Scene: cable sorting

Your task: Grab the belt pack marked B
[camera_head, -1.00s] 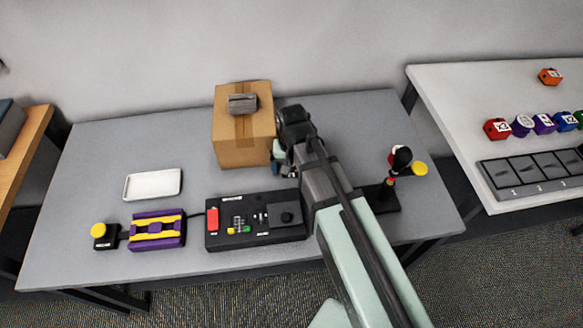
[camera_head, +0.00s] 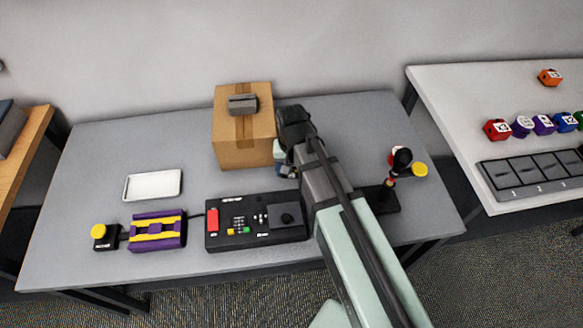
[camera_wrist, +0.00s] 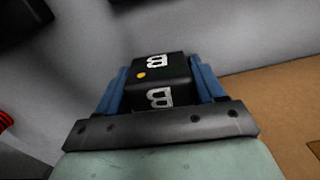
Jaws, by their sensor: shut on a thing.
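The black belt pack marked B (camera_wrist: 160,84) shows in the wrist view with a white letter B on two faces and a small orange dot. My gripper (camera_wrist: 160,92) has its blue fingers on both sides of the pack and is shut on it. In the head view my gripper (camera_head: 284,168) is beside the right side of the cardboard box, largely covered by my own arm. The belt pack cannot be made out there.
A cardboard box (camera_head: 228,140) with a grey item (camera_head: 242,104) on top stands close left of my gripper. A black control panel (camera_head: 225,236), a purple and yellow device (camera_head: 157,241) and a white tray (camera_head: 153,196) lie left. A black stand (camera_head: 388,201) is at right.

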